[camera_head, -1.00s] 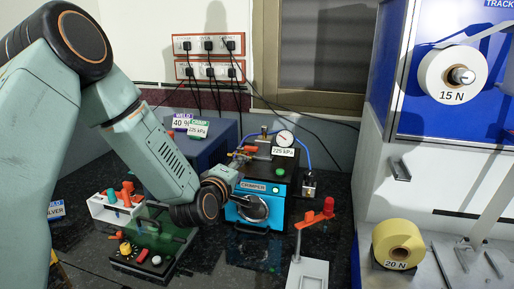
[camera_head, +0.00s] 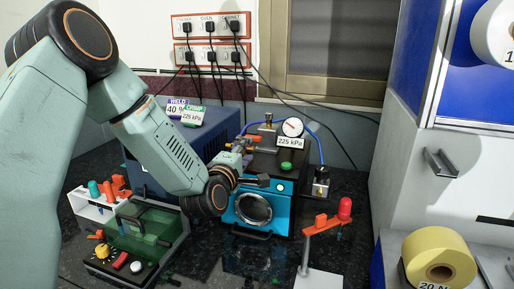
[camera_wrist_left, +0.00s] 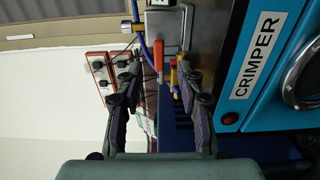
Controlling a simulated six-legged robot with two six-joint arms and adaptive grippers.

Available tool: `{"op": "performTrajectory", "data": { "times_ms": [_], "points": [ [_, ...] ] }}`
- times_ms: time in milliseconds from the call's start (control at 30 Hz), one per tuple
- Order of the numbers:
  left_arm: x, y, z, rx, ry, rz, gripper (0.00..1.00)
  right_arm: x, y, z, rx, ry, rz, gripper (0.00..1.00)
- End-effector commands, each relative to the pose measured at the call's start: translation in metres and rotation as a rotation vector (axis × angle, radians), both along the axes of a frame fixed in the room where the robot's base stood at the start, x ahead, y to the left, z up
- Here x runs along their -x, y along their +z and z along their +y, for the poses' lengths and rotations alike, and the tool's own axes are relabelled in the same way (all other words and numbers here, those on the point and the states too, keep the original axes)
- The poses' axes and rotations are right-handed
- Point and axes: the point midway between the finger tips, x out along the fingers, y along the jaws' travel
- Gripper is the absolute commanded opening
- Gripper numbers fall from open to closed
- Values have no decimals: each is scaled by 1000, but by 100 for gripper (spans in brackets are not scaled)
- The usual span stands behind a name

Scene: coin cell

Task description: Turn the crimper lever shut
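The crimper (camera_head: 283,207) is a cyan-fronted box with a black top and a round window, at the centre of the head view. Its labelled front also shows at the right of the wrist view (camera_wrist_left: 236,105). An orange-red lever handle (camera_wrist_left: 158,58) shows between my fingers in the wrist view; orange parts (camera_head: 249,151) also show on the crimper's top in the head view. In the wrist view my left gripper (camera_wrist_left: 160,72) is open with nothing held. Contact with the lever is not clear.
A blue welder box (camera_head: 160,150) is behind my arm. A green-lidded box (camera_head: 138,235) is at front left. A stand with a red knob (camera_head: 345,208) and a yellow roll (camera_head: 440,257) are at right.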

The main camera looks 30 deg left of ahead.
Motion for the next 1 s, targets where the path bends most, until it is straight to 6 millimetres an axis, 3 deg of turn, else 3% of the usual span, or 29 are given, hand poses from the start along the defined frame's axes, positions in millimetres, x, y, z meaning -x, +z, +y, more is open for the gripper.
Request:
{"op": "performTrajectory", "data": {
  "times_ms": [233,700,1000],
  "points": [
    [-8,-1,3,-4,0,-2,38,0,-3,0,0,0,0,0],
    [-64,-2,16,-2,1,-1,38,0,-6,0,0,0,0,0],
    [-73,-2,18,0,0,0,38,0,-7,0,0,0,0,0]
  ]
}}
